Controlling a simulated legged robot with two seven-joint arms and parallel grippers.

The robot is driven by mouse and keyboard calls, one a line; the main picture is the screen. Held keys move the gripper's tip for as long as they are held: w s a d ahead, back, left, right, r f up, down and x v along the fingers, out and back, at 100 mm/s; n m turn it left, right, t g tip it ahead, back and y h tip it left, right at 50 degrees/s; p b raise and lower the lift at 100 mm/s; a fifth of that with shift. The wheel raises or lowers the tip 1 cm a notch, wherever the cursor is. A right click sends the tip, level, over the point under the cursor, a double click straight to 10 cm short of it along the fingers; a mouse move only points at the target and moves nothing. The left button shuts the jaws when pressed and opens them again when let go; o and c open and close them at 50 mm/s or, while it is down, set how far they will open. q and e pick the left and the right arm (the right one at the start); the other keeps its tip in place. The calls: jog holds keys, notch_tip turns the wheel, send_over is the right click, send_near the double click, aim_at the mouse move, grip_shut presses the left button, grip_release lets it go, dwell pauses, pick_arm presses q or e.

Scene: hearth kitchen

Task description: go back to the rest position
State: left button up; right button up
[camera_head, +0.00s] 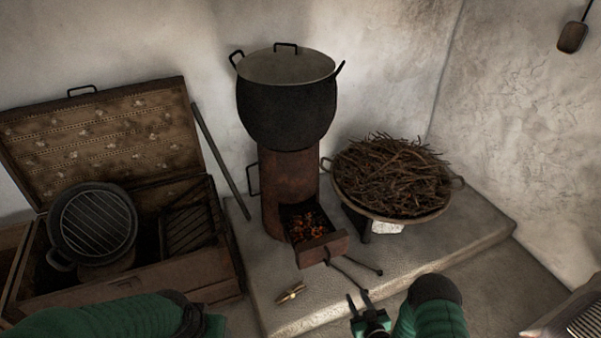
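My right gripper (359,299) is low in the head view, right of centre, in front of the stove's drawer. Its two dark fingers stand apart with nothing between them, so it is open and empty. My green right arm (432,318) is bent beside it. My green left arm (110,318) comes in along the bottom left, in front of the chest. It ends in a dark part (195,322) at the bottom edge; I cannot make out the fingers there.
A rusty stove (287,190) bears a black lidded pot (287,112). Its drawer (325,250) holds glowing embers. A small brass-coloured object (291,293) lies on the stone ledge (470,235). A twig-filled pan (375,213) is right; an open chest (170,280) is left.

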notch_tip(320, 180, up, 30)
jog(key=s+d+m+g+h+p, duration=0.1)
jog(key=d+g+h+p, duration=0.35)
jog(key=p, duration=0.95)
jog(key=s+a+r+m+g+y+p, duration=0.1)
jog(key=s+r+g+p, duration=0.6)
jog(key=s+r, duration=1.1)
jog(key=shift+s+a+r+m+p, duration=0.3)
jog(key=shift+s+a+m+p, duration=0.3)
jog(key=shift+a+m+p, duration=0.25)
